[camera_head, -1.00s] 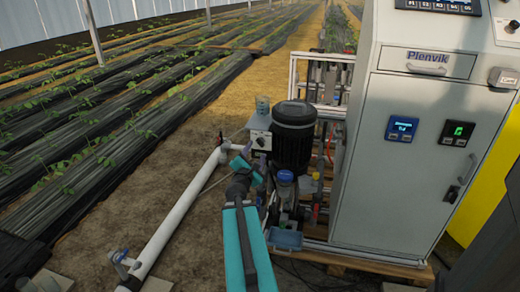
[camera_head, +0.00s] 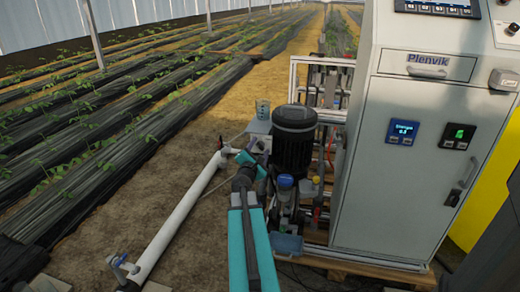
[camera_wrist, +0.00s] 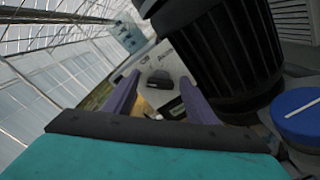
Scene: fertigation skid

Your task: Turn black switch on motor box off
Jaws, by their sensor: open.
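The motor box shows in the wrist view as a light grey, tilted panel (camera_wrist: 178,58) beside the black ribbed motor. A black switch (camera_wrist: 160,80) sticks out of its face, with small dark markings near it. My gripper (camera_wrist: 159,77) is open, with one purple finger on each side of the switch in the picture. I cannot tell whether the fingers touch it. In the head view the box (camera_head: 259,127) stands just left of the motor. My gripper (camera_head: 259,149) is in front of it and hides the switch there.
The black motor (camera_head: 293,145) stands close to the right of my gripper. A blue cap (camera_wrist: 298,113) lies near at right in the wrist view. The grey cabinet (camera_head: 395,170) is farther right. A white pipe (camera_head: 180,217) runs along the ground at left.

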